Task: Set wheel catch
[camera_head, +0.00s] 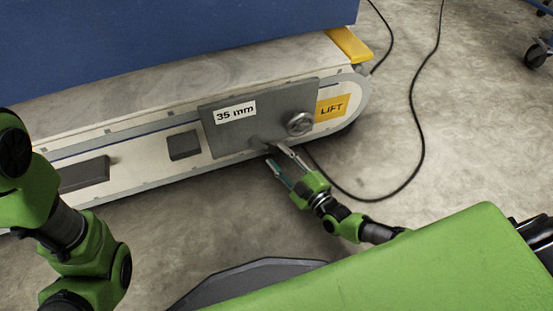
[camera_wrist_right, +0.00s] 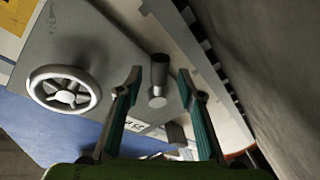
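The handwheel (camera_head: 300,123), a silver spoked wheel, is on a grey plate (camera_head: 240,133) on the side of a low white machine. It also shows at the left of the right wrist view (camera_wrist_right: 64,91). A short grey cylindrical catch (camera_wrist_right: 158,73) sticks out of the plate beside the wheel; in the head view it shows small at the plate's lower edge (camera_head: 257,142). My right gripper (camera_head: 273,154) is open, its fingertips close to the catch. In the wrist view the catch appears between the two spread fingers, with gaps on both sides. My left gripper is out of view.
A "35 mm" label (camera_head: 235,112) and a yellow "LIFT" label (camera_head: 331,107) mark the machine. Dark blocks (camera_head: 184,145) sit on its side further left. A blue body (camera_head: 180,35) stands above.

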